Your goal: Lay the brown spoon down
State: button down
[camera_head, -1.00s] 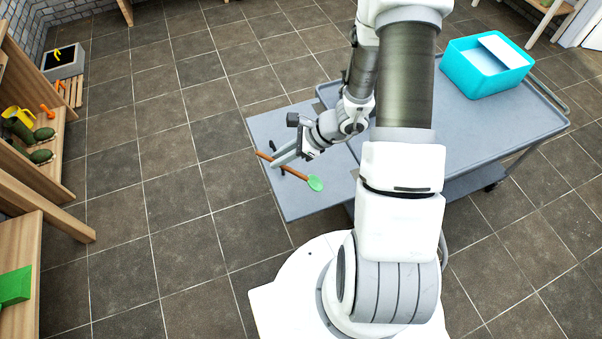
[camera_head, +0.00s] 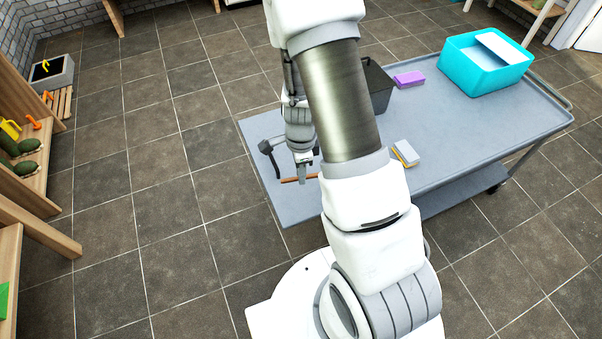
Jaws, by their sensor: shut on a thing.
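The spoon (camera_head: 289,180) shows only as a short length of brown handle. The rest of it is hidden behind my arm. My gripper (camera_head: 304,173) points down and is shut on the handle, over the left end of the grey cart top (camera_head: 290,209). The spoon lies roughly level, sideways in the picture. I cannot tell whether it touches the cart top.
A dark bin (camera_head: 376,84), a purple block (camera_head: 409,78), a pale sponge-like block (camera_head: 405,152) and a turquoise tub (camera_head: 470,75) stand on the cart. A dark hammer-like object (camera_head: 268,150) lies left of my gripper. Wooden shelves (camera_head: 30,190) stand far left.

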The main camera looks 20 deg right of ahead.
aim_at(301, 196)
jog(key=shift+r, duration=0.1)
dwell(0.3)
notch_tip(301, 196, down, 8)
jog(key=b, duration=0.6)
jog(key=shift+f+b, duration=0.55)
jog(key=shift+f, duration=0.05)
jog(key=c, duration=0.7)
grip_release()
notch_tip(301, 196, up, 18)
jog(key=p, duration=0.7)
jog(key=shift+f, duration=0.25)
jog(key=shift+a, duration=0.1)
